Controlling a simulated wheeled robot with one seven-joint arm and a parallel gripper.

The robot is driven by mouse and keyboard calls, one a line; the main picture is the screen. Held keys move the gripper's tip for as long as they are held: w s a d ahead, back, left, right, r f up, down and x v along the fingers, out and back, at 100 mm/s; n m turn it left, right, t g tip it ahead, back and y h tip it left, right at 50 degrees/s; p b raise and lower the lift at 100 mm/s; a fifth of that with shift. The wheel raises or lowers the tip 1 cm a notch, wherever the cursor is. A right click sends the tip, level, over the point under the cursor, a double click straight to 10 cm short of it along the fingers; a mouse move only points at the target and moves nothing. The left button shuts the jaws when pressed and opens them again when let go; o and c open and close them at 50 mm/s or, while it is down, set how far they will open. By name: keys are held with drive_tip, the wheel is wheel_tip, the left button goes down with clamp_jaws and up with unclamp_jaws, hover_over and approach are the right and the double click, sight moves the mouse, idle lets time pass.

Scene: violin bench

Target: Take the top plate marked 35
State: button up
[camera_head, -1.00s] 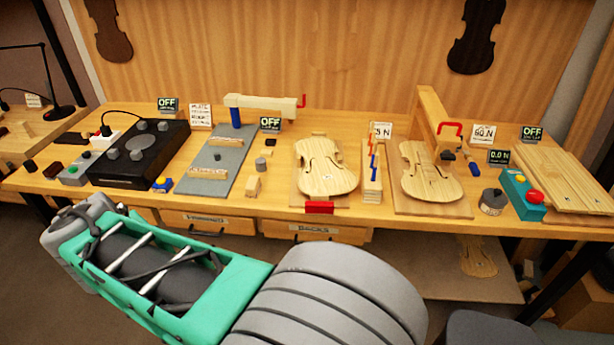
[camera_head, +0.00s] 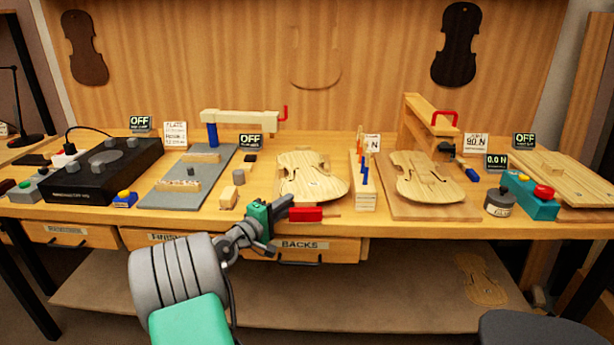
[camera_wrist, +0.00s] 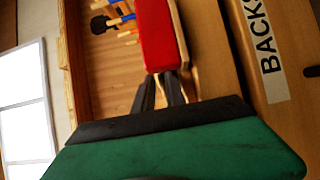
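Two pale violin plates lie on boards on the bench: a left plate (camera_head: 312,180) and a right plate (camera_head: 428,182). No mark 35 is readable on either. My gripper (camera_head: 287,205) is at the bench's front edge, just left of the red block (camera_head: 306,214) at the front of the left plate's board. The red block (camera_wrist: 158,35) also shows in the wrist view. There, the dark fingers of my gripper (camera_wrist: 162,80) overlap its near end. A narrow gap shows between them; whether they touch or grip it is unclear.
A peg rack (camera_head: 363,190) stands between the plates. A wooden press (camera_head: 430,125) rises behind the right plate. A grey board (camera_head: 190,185) and a black machine (camera_head: 85,175) are at left. A teal button box (camera_head: 530,198) is at right. The BACKS drawer (camera_head: 305,247) is below the bench edge.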

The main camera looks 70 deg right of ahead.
drive_tip(key=shift+s+d, duration=0.1)
drive_tip(key=shift+d, duration=0.3)
drive_tip(key=shift+c, duration=0.4)
clamp_jaws()
idle(0.7)
